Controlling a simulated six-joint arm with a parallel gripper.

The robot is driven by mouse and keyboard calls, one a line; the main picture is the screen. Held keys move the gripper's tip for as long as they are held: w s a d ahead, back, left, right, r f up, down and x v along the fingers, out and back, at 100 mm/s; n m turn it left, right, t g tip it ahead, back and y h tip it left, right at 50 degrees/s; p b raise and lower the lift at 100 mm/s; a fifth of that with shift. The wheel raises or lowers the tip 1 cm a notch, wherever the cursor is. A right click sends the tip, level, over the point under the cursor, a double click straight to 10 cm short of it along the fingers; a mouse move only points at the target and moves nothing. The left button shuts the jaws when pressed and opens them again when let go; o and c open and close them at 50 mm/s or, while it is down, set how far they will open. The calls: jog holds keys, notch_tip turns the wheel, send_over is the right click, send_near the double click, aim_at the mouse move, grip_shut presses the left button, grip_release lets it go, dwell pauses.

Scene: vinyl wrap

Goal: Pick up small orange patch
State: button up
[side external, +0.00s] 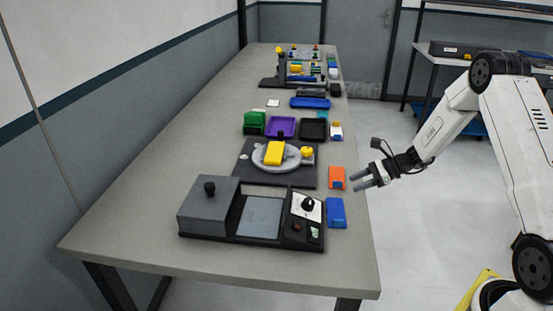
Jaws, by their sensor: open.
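A small orange patch (337,176) lies flat near the right edge of the grey table. A small white mark shows on its lower part. My gripper (354,177) is open, with its two fingers pointing left toward the patch. In the picture it is just right of the patch, near the table's right edge. I see nothing between the fingers. The height of the fingers above the table is hard to tell from this view.
A blue patch (336,212) lies just in front of the orange one. A dark machine with a grey box (209,205) stands at the table's front. A round turntable (262,164) with yellow pieces is to the left. The table's (165,170) left side is clear.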

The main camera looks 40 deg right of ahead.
aim_at(338, 182)
jog(key=d, duration=0.1)
jog(key=d+m+t, duration=0.1)
jog(key=w+d+m+t, duration=0.1)
jog(key=shift+w+d+f, duration=0.1)
jog(key=shift+d+f, duration=0.15)
jog(key=shift+d, duration=0.15)
jog(key=shift+x, duration=3.95)
jog(key=shift+a+r, duration=0.1)
jog(key=shift+r, duration=0.05)
grip_shut()
